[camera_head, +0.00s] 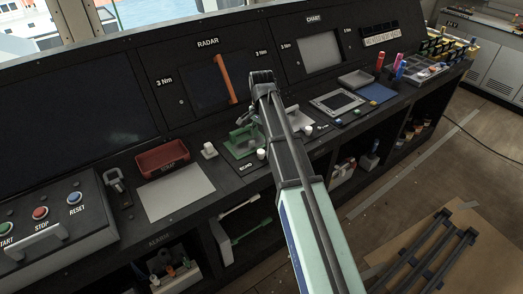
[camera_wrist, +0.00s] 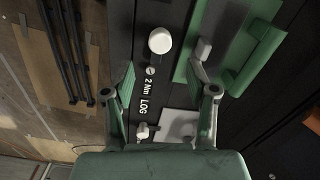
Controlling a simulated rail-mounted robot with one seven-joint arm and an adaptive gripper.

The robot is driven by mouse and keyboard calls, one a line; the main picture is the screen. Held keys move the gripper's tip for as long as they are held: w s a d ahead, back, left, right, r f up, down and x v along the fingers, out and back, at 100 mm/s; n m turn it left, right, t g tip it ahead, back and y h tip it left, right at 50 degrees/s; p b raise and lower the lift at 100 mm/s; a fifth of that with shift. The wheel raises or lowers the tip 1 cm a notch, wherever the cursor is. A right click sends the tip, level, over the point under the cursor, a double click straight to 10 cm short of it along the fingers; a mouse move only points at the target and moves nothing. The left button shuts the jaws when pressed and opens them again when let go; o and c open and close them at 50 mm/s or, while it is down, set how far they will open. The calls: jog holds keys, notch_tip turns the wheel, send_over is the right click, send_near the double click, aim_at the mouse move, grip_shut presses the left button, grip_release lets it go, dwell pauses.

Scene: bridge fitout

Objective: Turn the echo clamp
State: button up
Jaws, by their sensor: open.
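A green clamp fixture (camera_head: 243,141) sits on the console ledge, left of my arm; the small label in front of it looks like ECHO but is hard to read. In the wrist view the green fixture (camera_wrist: 262,48) is at the upper right, with a grey handle part (camera_wrist: 203,48). A white round knob (camera_wrist: 160,40) stands beside it, also in the head view (camera_head: 261,154). My gripper (camera_wrist: 163,78) is open and empty, above the ledge near the "2 Nm LOG" label; its right finger overlaps the green fixture's edge in view. Contact cannot be told.
A pale plate (camera_wrist: 180,122) and small white knob (camera_wrist: 142,130) lie near the LOG label. An orange bar (camera_head: 227,78) crosses the RADAR screen. A red tray (camera_head: 162,157) and a white sheet (camera_head: 175,192) are to the left. Open shelves lie below the ledge.

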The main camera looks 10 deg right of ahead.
aim_at(262, 151)
notch_tip(262, 151, down, 8)
jog(key=shift+p, duration=0.5)
grip_shut()
